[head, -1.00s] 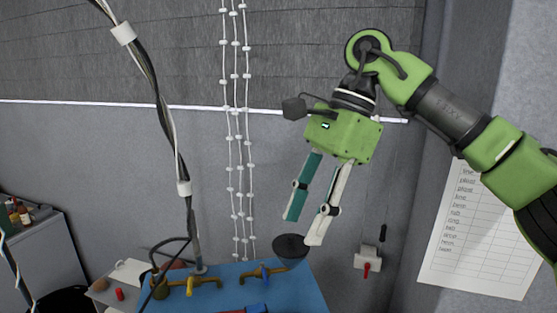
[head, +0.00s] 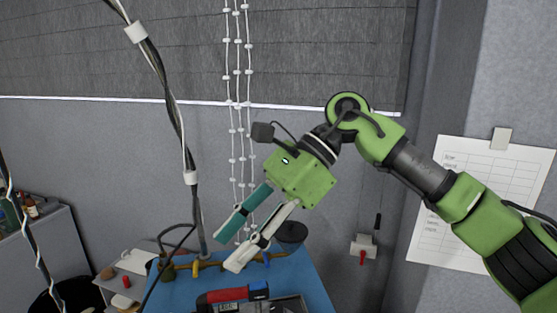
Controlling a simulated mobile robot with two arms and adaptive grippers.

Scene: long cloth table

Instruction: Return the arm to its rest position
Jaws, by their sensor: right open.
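My right gripper (head: 231,253) is on the green arm that comes in from the right. Its two long fingers, one teal and one white, point down and to the left. They are apart with nothing between them. In the picture the fingertips lie over the back part of the blue table (head: 312,277); the height above it is hard to tell. My left gripper is not in view.
On the blue table are yellow-handled valves (head: 205,265), a black round dish (head: 292,232) and a red and blue tool (head: 232,295). A cable bundle (head: 170,110) hangs at left. A wall box (head: 363,246) and paper sheet (head: 455,225) are at right.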

